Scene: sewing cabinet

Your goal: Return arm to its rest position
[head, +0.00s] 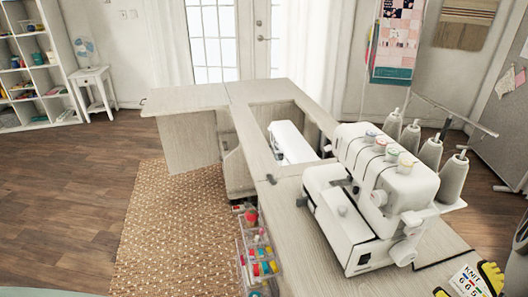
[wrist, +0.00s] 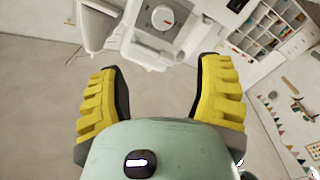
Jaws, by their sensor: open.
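My gripper (head: 465,284) shows only in part at the lower right corner of the head view, with its yellow and black fingers apart. In the wrist view my gripper (wrist: 154,68) has both yellow ridged fingers spread wide, with nothing between them. The rest of my arm is mostly out of the head view. The fingers appear near a printed card (head: 470,281) at the front right of the cabinet; I cannot tell whether they touch it.
A white serger (head: 372,192) with thread cones (head: 453,178) stands on the sewing cabinet (head: 185,98), left of my gripper. A white sewing machine (head: 291,143) sits in the cabinet opening. A thread rack (head: 258,262) is at its front. The rug (head: 170,215) is clear.

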